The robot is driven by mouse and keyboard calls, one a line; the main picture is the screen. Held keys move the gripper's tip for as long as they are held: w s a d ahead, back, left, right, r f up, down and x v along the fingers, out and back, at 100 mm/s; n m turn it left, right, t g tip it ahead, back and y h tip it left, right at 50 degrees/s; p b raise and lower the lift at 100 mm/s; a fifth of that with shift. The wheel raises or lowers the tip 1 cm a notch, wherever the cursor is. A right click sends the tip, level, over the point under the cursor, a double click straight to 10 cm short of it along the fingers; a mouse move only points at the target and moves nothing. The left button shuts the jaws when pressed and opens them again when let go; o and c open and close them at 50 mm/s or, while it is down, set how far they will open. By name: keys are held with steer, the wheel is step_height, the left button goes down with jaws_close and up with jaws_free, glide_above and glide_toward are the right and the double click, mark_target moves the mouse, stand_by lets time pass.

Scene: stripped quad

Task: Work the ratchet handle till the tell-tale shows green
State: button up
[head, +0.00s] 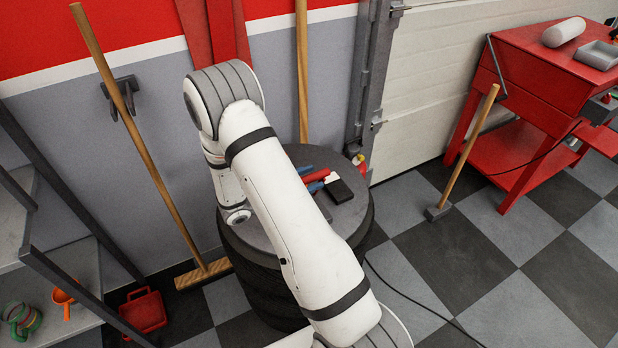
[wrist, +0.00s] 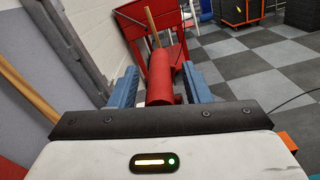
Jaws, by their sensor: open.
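My gripper (head: 317,179) is over the round grey top of a dark stack (head: 278,302). Its two blue fingers are apart, one on each side of a red cylinder, which also lies between them in the wrist view (wrist: 161,86). Gaps show beside the cylinder there, and the fingers are not closed on it. I cannot tell whether this cylinder is the ratchet handle. A black block (head: 340,191) and a small white piece show beside it in the head view. My arm hides part of the stack top. I cannot make out the tell-tale or its colour.
A red workbench (head: 545,75) stands at the right, with a long-handled hammer (head: 467,150) upright near it. A broom (head: 150,150) leans on the wall at left, near a shelf (head: 75,262) and a red container (head: 143,311).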

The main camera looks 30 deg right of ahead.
jaws_close()
stand_by(0.4)
